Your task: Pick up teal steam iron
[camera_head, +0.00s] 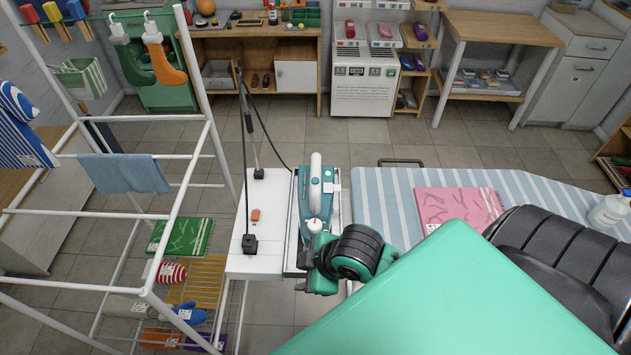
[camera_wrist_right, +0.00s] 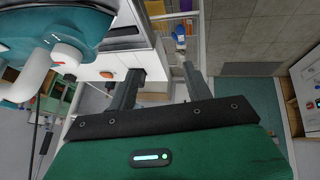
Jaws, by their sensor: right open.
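The teal steam iron (camera_head: 306,200) with a pale handle rests on the right part of the white stand beside the ironing board. Its near end is partly hidden behind my right gripper (camera_head: 314,262), which is close in front of it. In the right wrist view the iron (camera_wrist_right: 62,25) fills the upper left, with its pale handle and a red-marked white knob. There my right gripper (camera_wrist_right: 163,70) is open, its two dark fingers apart with nothing between them. The iron is left of the fingers, not between them. My left gripper is not in view.
The white stand (camera_head: 265,215) also holds a small orange object (camera_head: 255,215) and black cord posts with a cable. The striped ironing board (camera_head: 380,205) with a pink cloth (camera_head: 455,208) lies right. A white drying rack (camera_head: 185,190) stands left. Tiled floor is free behind.

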